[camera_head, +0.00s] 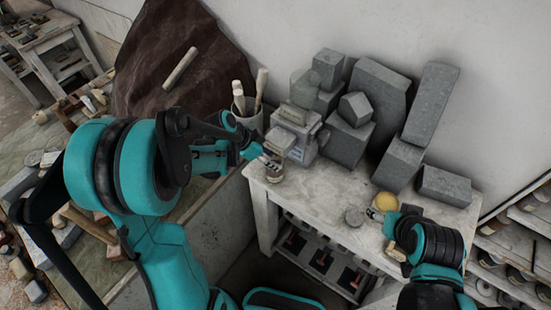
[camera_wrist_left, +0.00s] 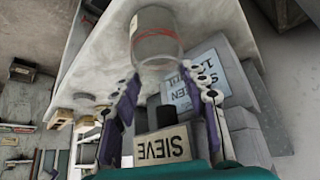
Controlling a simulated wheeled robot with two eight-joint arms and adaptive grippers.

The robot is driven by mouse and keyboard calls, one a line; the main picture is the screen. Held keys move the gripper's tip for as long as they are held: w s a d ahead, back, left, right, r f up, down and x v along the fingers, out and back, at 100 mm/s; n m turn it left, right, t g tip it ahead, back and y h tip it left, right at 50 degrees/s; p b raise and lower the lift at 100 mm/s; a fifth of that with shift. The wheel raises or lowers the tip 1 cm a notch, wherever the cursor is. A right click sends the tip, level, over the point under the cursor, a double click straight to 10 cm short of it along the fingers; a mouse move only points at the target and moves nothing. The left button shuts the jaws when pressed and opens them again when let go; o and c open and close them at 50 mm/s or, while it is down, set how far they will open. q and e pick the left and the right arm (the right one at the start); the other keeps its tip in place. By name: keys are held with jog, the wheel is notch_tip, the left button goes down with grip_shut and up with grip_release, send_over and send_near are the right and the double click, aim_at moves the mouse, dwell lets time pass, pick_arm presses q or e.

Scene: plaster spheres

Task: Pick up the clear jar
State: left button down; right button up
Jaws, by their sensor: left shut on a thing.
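The clear jar (camera_wrist_left: 157,45) shows in the left wrist view as a see-through cylinder with a red band. It sits between the fingertips of my left gripper (camera_wrist_left: 160,80), which is shut on it. In the head view my left gripper (camera_head: 268,158) is at the left end of the white table, with the jar (camera_head: 276,174) small and partly hidden by the fingers. I cannot tell whether the jar touches the table. My right gripper (camera_head: 377,214) is at the table's front right, beside a yellow round thing (camera_head: 385,203) and a grey disc (camera_head: 354,216); its jaws are too small to read.
The white table (camera_head: 318,190) has clear room in its middle. Several grey blocks (camera_head: 380,90) stand along its back. Labelled boxes (camera_head: 305,135) and a cup of tools (camera_head: 247,108) are close to my left gripper. A box marked SIEVE (camera_wrist_left: 163,146) shows in the wrist view.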

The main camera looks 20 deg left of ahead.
pick_arm(q)
jog(key=s+a, duration=0.9)
jog(key=a, duration=0.4)
jog(key=shift+s+a+b, duration=0.25)
jog(key=shift+s+b, duration=0.05)
jog(key=shift+s, duration=0.1)
